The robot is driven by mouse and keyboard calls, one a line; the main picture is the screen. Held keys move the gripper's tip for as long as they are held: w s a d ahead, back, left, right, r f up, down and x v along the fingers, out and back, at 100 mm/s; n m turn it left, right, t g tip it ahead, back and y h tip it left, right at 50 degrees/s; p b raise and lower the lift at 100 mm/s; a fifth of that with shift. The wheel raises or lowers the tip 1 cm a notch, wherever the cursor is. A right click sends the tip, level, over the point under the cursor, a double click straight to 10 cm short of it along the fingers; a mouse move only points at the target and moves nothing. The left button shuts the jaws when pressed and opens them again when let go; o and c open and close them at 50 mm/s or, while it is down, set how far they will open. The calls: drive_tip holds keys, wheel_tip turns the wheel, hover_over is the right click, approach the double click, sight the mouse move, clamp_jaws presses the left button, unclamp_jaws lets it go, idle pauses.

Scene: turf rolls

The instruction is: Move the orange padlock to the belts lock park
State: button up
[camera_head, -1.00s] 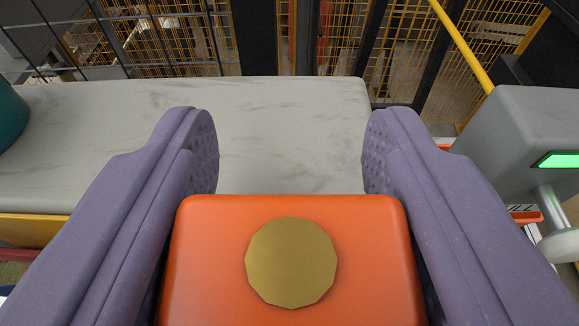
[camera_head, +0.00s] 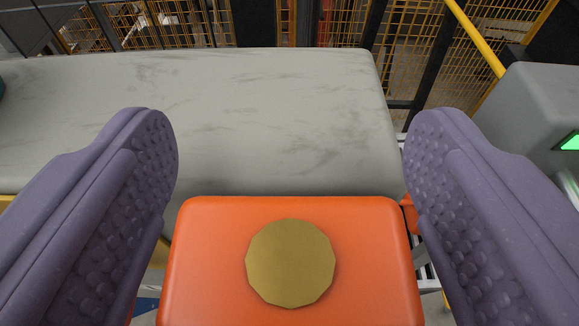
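The orange padlock (camera_head: 210,262) is a rounded orange block with a round brass-coloured disc (camera_head: 290,262) facing me, at the bottom middle of the head view. My gripper (camera_head: 291,130) is open, with one purple, studded finger on each side of the padlock. Gaps show between the padlock and both fingers. The padlock's underside and far side are hidden, so I cannot tell what bears it. No label for the belts lock park can be made out.
A grey marbled belt (camera_head: 250,100) lies just beyond the padlock. A grey box (camera_head: 525,125) with a green light stands at the right. Yellow mesh fencing (camera_head: 430,60) and a yellow rail (camera_head: 475,38) are behind. A small orange piece (camera_head: 409,213) shows beside the padlock.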

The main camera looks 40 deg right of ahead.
drive_tip(key=p+v, duration=0.1)
drive_tip(key=v, duration=0.6)
drive_tip(key=shift+s+a, duration=0.25)
drive_tip(key=shift+s, duration=0.05)
drive_tip(key=shift+r, duration=0.1)
